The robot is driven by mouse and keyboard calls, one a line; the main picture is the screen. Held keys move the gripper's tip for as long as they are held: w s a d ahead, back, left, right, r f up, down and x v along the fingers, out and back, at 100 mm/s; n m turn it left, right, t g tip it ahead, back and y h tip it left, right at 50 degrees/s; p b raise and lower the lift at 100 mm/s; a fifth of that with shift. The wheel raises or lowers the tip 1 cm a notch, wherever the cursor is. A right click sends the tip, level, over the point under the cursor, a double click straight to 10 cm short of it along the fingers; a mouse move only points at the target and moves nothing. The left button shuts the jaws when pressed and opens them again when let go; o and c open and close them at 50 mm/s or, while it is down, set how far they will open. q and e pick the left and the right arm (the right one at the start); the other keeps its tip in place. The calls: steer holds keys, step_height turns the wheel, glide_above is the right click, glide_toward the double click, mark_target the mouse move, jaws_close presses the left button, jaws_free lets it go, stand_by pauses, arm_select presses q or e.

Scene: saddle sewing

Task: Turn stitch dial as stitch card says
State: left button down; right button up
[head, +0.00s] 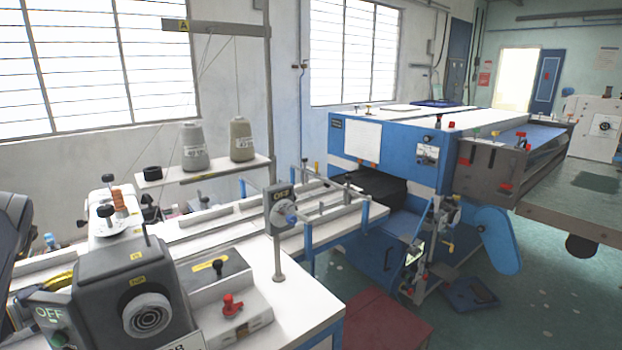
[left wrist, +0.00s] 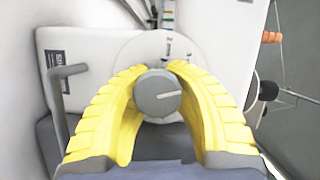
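In the left wrist view a round grey dial knob (left wrist: 158,93) with a pale pointer line sits on a white disc (left wrist: 133,49) with small dark marks. The pointer line points right and slightly up. My left gripper (left wrist: 160,72) has its two yellow fingers on both sides of the knob, seemingly closed against it. In the head view the yellow fingers of my left gripper (head: 60,279) show partly behind the dark machine head. A white card (head: 187,343) at the bottom edge is cut off, so I cannot read it. My right gripper is not in view.
The dark machine head (head: 125,285) with a ridged handwheel stands in front. A red knob (head: 232,305) sits on a grey block beside it.

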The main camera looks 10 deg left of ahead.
arm_select(q)
steer(key=shift+s+a+m, duration=0.15)
steer(key=shift+a+m, duration=0.15)
steer(key=shift+m, duration=0.2)
steer(key=shift+t, duration=0.3)
steer(key=shift+m, duration=0.7)
steer(key=c, duration=1.5)
jaws_free()
steer(key=shift+s+a+t, duration=0.1)
steer(key=shift+s+t, duration=0.15)
steer(key=shift+t, duration=0.05)
steer(key=shift+o, duration=0.9)
steer(key=shift+w+d, duration=0.15)
steer(key=shift+d, duration=0.05)
steer(key=shift+s+a, duration=1.6)
steer(key=shift+a, duration=0.05)
